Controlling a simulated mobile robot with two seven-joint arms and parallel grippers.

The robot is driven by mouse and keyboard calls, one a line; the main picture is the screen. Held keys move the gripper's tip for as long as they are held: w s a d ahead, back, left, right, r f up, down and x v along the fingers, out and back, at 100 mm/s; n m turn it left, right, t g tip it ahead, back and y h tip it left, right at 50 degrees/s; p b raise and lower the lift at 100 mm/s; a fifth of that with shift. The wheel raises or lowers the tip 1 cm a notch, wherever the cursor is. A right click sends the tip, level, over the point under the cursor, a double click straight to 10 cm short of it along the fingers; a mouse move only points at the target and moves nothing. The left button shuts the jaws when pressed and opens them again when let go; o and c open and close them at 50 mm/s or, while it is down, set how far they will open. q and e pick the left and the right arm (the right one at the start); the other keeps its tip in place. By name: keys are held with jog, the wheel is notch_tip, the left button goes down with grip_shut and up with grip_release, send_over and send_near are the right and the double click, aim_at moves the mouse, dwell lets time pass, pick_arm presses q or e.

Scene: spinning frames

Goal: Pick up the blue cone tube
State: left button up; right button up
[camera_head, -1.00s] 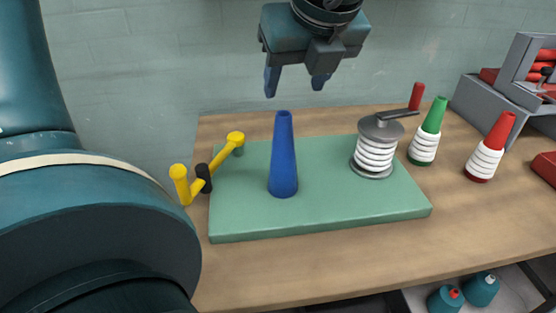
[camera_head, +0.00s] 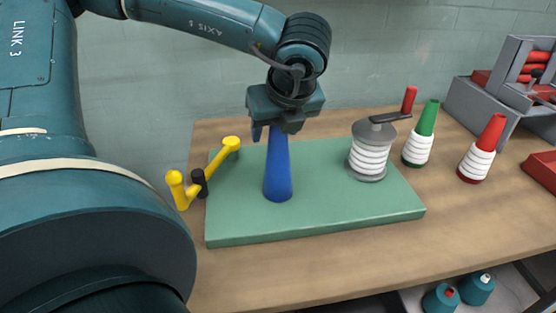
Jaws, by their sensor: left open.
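The blue cone tube (camera_head: 278,175) stands upright on the green board (camera_head: 340,220), left of the board's middle. My left gripper (camera_head: 276,130) points down at the top of the cone. Its palm hides the cone's tip. One finger shows at the left of the cone's upper part; the other finger is mostly hidden. The gripper is open, and the cone's top appears to lie between the fingers, though contact cannot be seen. My right gripper is not in view.
A yellow handle piece (camera_head: 222,155) is at the board's left edge. A white-wound spool with a crank (camera_head: 369,155) stands on its right. Green (camera_head: 422,135) and red (camera_head: 484,148) thread cones stand beyond, near a grey rack (camera_head: 500,85). The wooden table (camera_head: 300,275) is clear in front.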

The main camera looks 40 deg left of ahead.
pick_arm(q)
jog(key=shift+c, duration=0.3)
grip_shut()
dwell(0.3)
